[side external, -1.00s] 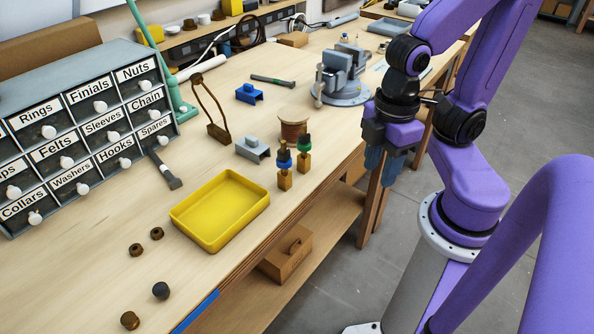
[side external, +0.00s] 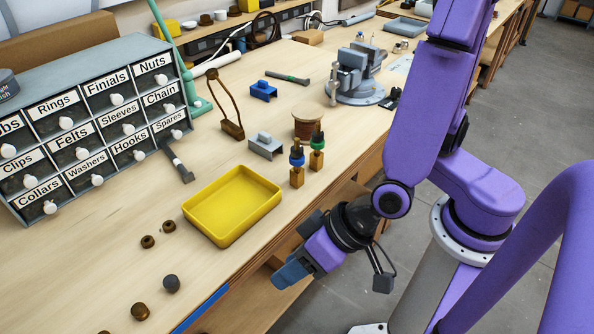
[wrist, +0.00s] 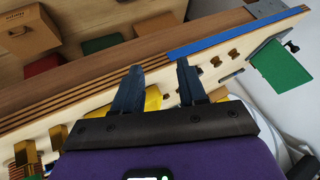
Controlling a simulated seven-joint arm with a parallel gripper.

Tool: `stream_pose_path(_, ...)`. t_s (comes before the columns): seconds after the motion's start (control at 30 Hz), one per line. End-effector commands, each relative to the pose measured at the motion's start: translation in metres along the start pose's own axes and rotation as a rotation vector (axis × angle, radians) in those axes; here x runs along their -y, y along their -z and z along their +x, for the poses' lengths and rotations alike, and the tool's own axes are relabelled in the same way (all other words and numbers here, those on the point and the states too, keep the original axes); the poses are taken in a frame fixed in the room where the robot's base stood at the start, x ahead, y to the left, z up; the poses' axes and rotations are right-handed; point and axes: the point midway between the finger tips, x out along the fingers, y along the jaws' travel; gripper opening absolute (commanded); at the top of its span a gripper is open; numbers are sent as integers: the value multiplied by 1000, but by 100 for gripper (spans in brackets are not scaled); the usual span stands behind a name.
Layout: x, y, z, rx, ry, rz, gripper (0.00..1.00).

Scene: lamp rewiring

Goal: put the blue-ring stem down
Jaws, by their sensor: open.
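The blue-ring stem (side external: 297,170) stands upright on the bench, just right of the yellow tray (side external: 190,212). It has a brass-coloured square base, a blue ring and a dark top. A similar stem with a green ring (side external: 317,152) stands just behind it, to the right. My gripper (side external: 290,274) is open and empty, off the bench's front edge and well in front of the stems. In the wrist view, its two fingers (wrist: 160,68) are apart with nothing held between them. Which stem shows at the wrist view's lower left is unclear.
Labelled drawers (side external: 95,125) stand at left. Several small round parts lie front left. A blue strip (side external: 200,309) marks the bench edge.

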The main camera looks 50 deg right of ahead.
Motion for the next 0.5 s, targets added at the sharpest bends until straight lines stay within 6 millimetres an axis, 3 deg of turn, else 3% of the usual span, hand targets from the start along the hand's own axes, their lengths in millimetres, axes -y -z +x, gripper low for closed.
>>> stream_pose_path(0.1,-22,8,10,-181,-145,52,42)
stream_pose_path(0.23,-51,19,4,-407,-316,78,42)
stream_pose_path(0.5,-93,34,-55,-877,-638,22,42)
